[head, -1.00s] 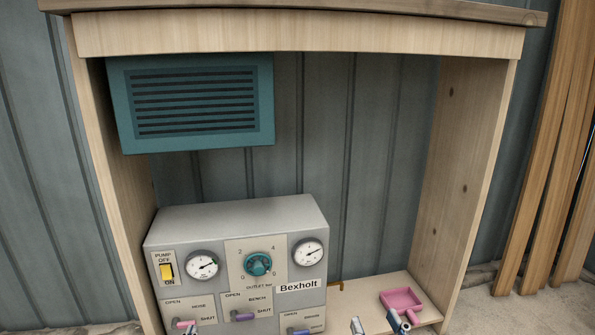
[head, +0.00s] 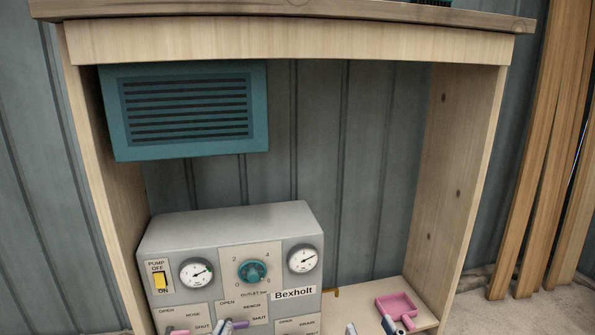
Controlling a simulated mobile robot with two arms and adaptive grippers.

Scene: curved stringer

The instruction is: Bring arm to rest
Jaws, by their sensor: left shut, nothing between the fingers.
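My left gripper (head: 225,327) shows only as a small grey tip at the bottom edge, in front of the panel. It is shut and empty, close to the left end of the purple bench lever (head: 241,324); I cannot tell whether they touch. My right gripper (head: 369,328) shows as two grey-blue fingertips at the bottom edge, apart from each other with nothing seen between them. Its right fingertip overlaps the view just left of the pink pan's handle. Both arms are otherwise below the picture.
The grey Bexholt panel (head: 228,222) has gauges, a teal knob (head: 252,271), a yellow pump switch (head: 160,281) and a pink hose lever (head: 179,332). A pink pan (head: 398,304) lies on the shelf to the right. Wooden side walls and a top board (head: 290,42) frame the space.

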